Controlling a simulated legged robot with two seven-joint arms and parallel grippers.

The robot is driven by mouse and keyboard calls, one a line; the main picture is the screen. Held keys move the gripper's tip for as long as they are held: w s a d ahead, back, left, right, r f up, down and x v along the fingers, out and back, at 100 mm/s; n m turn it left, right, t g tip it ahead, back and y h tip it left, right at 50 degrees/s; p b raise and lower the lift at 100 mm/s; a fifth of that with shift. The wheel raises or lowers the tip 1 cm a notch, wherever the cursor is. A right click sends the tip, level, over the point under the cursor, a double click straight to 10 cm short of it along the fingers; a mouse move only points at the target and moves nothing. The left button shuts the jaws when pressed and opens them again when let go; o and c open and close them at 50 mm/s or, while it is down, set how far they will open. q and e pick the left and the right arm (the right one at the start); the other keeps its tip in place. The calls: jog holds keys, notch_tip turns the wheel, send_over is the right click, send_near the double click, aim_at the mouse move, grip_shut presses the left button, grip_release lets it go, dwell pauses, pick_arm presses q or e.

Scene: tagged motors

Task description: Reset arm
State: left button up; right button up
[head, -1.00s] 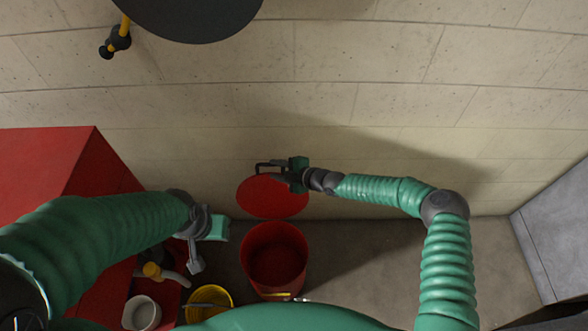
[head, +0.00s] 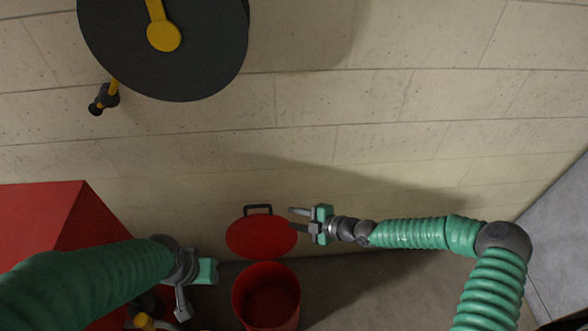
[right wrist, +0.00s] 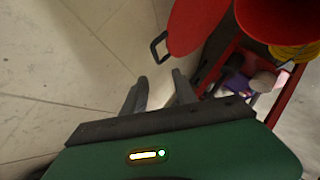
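My right gripper (head: 300,218) is open and empty, just right of the raised red lid (head: 260,238) with its black handle (head: 258,209). Its two fingers also show apart in the right wrist view (right wrist: 160,92), with nothing between them. The lid stands open above a red bin (head: 266,297). My left gripper (head: 183,300) is at the lower left, left of the bin. One of its fingers points down, and I cannot tell whether it is open or shut.
A red cabinet (head: 40,215) stands at the left. A black disc with a yellow arm (head: 165,60) is on the pale block wall (head: 400,110). Floor (head: 370,285) right of the bin is clear. A yellow container (right wrist: 295,52) shows in the right wrist view.

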jog(key=s+d+r+n+g+h, duration=0.1)
jog(key=s+n+g+h, duration=0.15)
jog(key=s+n, duration=0.6)
jog(key=s+d+n+g+h, duration=0.1)
jog(key=s+n+g, duration=0.25)
jog(key=n, duration=1.05)
jog(key=s+d+r+n+h, duration=0.3)
jog(key=s+d+r+n, duration=0.2)
jog(key=n, duration=0.8)
jog(key=s+d+r+n+t+h, duration=0.1)
jog(key=s+d+r+n+h, duration=0.2)
jog(key=d+n, duration=0.7)
notch_tip(320, 180, up, 4)
jog(key=s+n, duration=0.2)
jog(key=n, duration=0.2)
jog(key=shift+s+r+h+p, duration=0.15)
jog(key=shift+s+h+p, duration=0.15)
jog(key=shift+s+h, duration=0.05)
jog(key=shift+s+a, duration=0.1)
jog(key=shift+a, duration=0.1)
jog(key=shift+d, duration=0.1)
